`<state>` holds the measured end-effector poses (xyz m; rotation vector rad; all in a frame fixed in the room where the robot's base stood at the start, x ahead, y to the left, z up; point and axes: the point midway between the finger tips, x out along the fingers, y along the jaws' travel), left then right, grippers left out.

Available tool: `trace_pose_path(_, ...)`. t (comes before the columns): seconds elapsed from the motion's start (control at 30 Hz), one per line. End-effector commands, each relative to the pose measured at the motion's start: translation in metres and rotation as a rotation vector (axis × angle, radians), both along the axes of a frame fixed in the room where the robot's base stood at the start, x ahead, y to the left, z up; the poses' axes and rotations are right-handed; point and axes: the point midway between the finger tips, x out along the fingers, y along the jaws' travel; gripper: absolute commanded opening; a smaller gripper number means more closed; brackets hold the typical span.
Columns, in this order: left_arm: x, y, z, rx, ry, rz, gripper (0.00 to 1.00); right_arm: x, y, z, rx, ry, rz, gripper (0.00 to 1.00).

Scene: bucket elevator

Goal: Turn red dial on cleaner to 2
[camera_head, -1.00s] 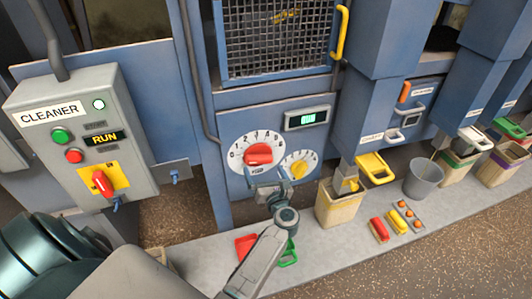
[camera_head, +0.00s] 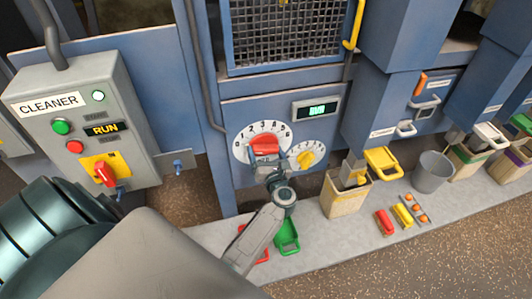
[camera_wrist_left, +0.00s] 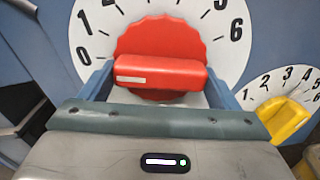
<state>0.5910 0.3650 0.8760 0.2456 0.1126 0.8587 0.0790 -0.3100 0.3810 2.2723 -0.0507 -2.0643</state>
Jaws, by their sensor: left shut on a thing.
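The red dial (camera_head: 264,144) has a scalloped rim and a raised bar, on a white numbered face (camera_head: 240,148) on the blue cleaner panel. In the left wrist view the dial (camera_wrist_left: 160,45) has its bar nearly level, with a white mark near the left end, on the side of the 0. The 0, 1 and part of the 2 show left of it. My left gripper (camera_head: 267,163) is at the dial, shut on the bar; its blue fingers (camera_wrist_left: 160,85) flank the bar's ends. The lower face is hidden behind the gripper. My right gripper is not in view.
A smaller yellow dial (camera_head: 306,159) sits close to the right of the gripper. A green display (camera_head: 317,109) is above it. The grey CLEANER box (camera_head: 80,125) stands at left. A green scoop (camera_head: 287,237) lies on the ledge below.

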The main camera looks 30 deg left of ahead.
Motion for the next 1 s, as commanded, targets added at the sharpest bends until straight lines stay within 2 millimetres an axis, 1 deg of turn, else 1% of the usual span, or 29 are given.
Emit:
trace_pose_path(0.1, 0.000, 0.000, 0.000, 0.004, 0.007, 0.000, 0.61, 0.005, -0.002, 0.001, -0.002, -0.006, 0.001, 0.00)
trace_pose_path(0.37, 0.000, 0.000, 0.001, 0.065, 0.080, 0.001, 0.61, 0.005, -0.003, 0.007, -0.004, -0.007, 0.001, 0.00)
trace_pose_path(1.0, -0.002, 0.002, 0.003, 0.412, 0.486, 0.001, 0.61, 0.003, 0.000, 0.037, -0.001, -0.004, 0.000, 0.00)
